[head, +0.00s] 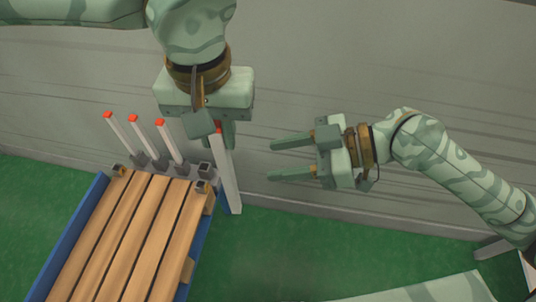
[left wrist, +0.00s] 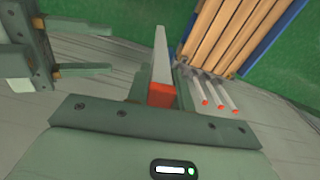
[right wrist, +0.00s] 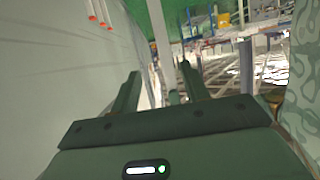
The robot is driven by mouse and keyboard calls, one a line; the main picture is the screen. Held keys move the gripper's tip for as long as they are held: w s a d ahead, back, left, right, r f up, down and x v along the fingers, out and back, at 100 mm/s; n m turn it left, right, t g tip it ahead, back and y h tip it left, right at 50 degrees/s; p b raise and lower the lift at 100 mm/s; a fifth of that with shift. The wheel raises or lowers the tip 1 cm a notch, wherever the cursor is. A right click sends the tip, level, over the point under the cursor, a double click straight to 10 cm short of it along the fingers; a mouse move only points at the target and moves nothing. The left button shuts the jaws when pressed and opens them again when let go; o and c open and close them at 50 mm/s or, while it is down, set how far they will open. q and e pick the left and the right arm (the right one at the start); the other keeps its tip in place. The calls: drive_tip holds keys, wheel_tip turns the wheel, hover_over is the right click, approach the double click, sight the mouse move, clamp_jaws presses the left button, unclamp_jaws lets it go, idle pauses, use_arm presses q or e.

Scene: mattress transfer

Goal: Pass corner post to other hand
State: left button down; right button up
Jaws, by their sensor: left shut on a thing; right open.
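The corner post (head: 229,180) is a pale square bar with a red end. My left gripper (head: 222,142) is shut on it near the red end, and the post hangs down, slightly tilted. In the left wrist view the post (left wrist: 161,55) runs away from between the fingers. My right gripper (head: 269,161) is open and empty, to the right of the post, its fingers pointing left toward it with a gap between. In the right wrist view the post (right wrist: 159,35) appears beyond and between the open fingertips (right wrist: 160,72).
Three more red-tipped posts (head: 145,138) stand in a grey rack behind the pallet. The wooden slatted pallet (head: 130,230) with blue sides lies at lower left. A grey wall (head: 400,60) rises behind. Green floor (head: 270,250) is clear right of the pallet.

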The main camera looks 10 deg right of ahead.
sight(224, 167)
drive_tip(key=x, duration=1.2)
drive_tip(key=shift+w+f, duration=0.15)
drive_tip(key=shift+f, duration=0.05)
drive_tip(key=shift+d, duration=0.1)
clamp_jaws()
use_arm(q)
drive_tip(key=c, duration=1.1)
unclamp_jaws()
drive_tip(key=shift+c, duration=0.2)
drive_tip(key=shift+r, duration=0.15)
